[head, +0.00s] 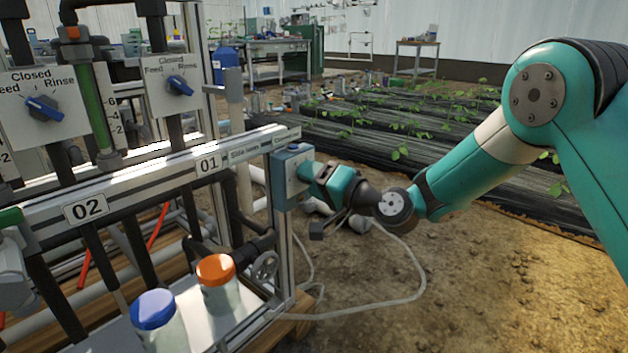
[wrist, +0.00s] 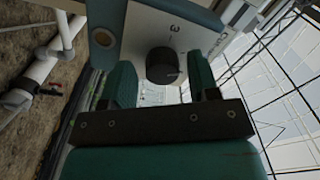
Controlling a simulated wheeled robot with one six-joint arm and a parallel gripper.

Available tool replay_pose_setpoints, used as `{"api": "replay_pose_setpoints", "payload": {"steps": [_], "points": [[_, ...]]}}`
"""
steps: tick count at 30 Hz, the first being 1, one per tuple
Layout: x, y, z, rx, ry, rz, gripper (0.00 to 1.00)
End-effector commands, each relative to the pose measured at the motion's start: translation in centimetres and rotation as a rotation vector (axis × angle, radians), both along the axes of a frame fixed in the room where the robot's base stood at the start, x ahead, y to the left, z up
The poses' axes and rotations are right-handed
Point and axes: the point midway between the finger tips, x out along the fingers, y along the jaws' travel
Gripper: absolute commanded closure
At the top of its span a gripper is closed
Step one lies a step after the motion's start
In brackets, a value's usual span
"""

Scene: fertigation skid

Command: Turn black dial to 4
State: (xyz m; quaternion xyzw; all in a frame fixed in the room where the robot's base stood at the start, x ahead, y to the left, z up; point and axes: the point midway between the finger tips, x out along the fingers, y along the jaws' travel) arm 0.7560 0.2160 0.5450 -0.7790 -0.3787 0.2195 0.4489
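The black dial (wrist: 163,66) shows in the wrist view as a dark round knob on a pale plate (wrist: 150,30). A mark that looks like a 3 stands beside it on the plate. I cannot make out the dial's pointer or a 4. My gripper (wrist: 160,72) has one teal finger on each side of the dial, with a gap on both sides, so it is open. In the head view my gripper (head: 310,172) is at the right side of a blue box (head: 290,178) at the rail's end; the dial is hidden there.
Blue-handled valves (head: 43,108) marked Closed, Feed and Rinse are on the left of the skid. An orange-capped jar (head: 216,270) and a blue-capped jar (head: 153,309) stand below the rail. A pale hose (head: 385,300) lies on the soil.

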Motion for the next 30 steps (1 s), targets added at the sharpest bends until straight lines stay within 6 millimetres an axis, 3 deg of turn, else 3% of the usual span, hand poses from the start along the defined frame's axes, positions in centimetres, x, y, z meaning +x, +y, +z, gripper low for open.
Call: {"api": "replay_pose_setpoints", "payload": {"steps": [9, 14, 30], "points": [[-0.1, 0.0, 0.1, 0.002, 0.000, 0.002, 0.40], [-0.9, -1.3, 0.1, 0.001, 0.003, 0.000, 0.40], [-8.5, -11.1, -0.7, 0.002, -0.003, -0.004, 0.40]]}}
